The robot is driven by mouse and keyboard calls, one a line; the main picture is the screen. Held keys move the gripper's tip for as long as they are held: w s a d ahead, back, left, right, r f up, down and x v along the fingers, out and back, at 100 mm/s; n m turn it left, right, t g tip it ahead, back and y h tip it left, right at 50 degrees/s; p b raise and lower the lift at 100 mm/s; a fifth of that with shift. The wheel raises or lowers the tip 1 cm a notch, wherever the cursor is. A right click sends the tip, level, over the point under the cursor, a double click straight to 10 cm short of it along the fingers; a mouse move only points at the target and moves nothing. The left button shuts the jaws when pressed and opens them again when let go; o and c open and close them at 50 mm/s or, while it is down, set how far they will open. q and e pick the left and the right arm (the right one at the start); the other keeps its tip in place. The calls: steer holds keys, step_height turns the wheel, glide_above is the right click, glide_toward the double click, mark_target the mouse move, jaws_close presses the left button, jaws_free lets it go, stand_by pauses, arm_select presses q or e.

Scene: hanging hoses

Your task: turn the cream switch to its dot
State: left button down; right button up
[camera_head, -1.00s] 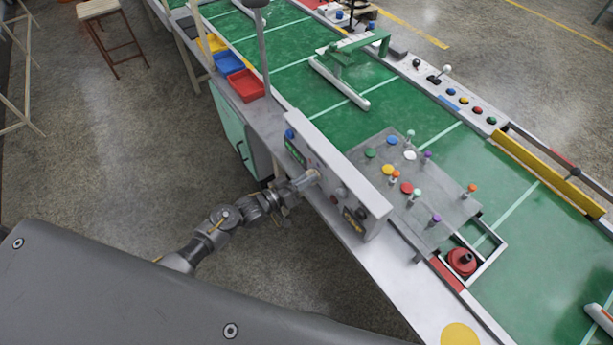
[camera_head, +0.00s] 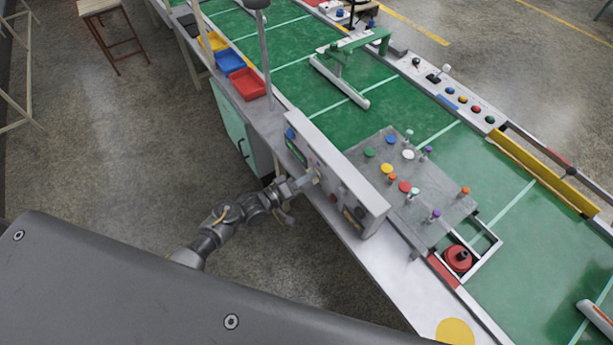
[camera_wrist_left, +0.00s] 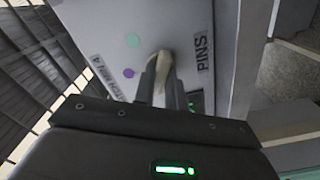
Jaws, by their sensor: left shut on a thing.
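The cream switch (camera_wrist_left: 155,72) sits on the face of a grey panel box. In the left wrist view its cream body shows between the two fingers of my left gripper (camera_wrist_left: 163,88), which is shut on it. A green dot (camera_wrist_left: 132,40) and a purple dot (camera_wrist_left: 128,73) lie on the panel to the left of the switch. In the head view my left gripper (camera_head: 309,182) reaches the near face of the panel box (camera_head: 335,165); the switch there is mostly hidden by the fingers. Which way the switch points is hard to tell. My right gripper is not in view.
A blue knob (camera_head: 290,133) and a dark red knob (camera_head: 333,197) are on the same panel face. Behind stands a grey board (camera_head: 440,205) with coloured pegs and discs. Red (camera_head: 247,84) and blue (camera_head: 229,61) trays lie farther left. Open floor is left of the table.

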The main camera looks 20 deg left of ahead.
arm_select(q)
steer(key=shift+w+a+r, duration=0.1)
steer(key=c, duration=1.4)
jaws_free()
steer(key=shift+c, duration=0.2)
steer(key=b+v, duration=0.2)
steer(key=v, duration=0.9)
